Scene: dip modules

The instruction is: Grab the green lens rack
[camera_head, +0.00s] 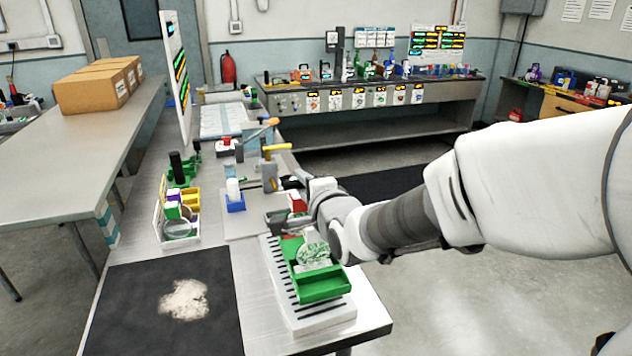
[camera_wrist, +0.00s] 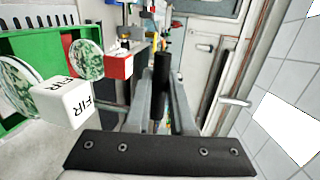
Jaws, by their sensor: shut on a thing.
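The green lens rack (camera_head: 322,288) sits on a white slotted tray (camera_head: 318,322) at the near right of the bench, with a mottled green-white lens disc (camera_head: 313,254) in it. In the wrist view the rack (camera_wrist: 22,128) is at the left, with mottled discs (camera_wrist: 87,60) beside a white "FIR" cube (camera_wrist: 65,103). My gripper (camera_head: 283,217) is low at the rack's far end. In the wrist view, my gripper (camera_wrist: 160,100) is shut on a black upright rod (camera_wrist: 161,75). Whether that rod belongs to the rack cannot be told.
A red block (camera_wrist: 118,66) stands close left of the fingers. A blue holder with a white bottle (camera_head: 234,190) and a yellow-handled tool (camera_head: 270,165) stand beyond. A bin with coloured items (camera_head: 178,215) is left. The dark mat (camera_head: 130,310) holds a pale powder patch.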

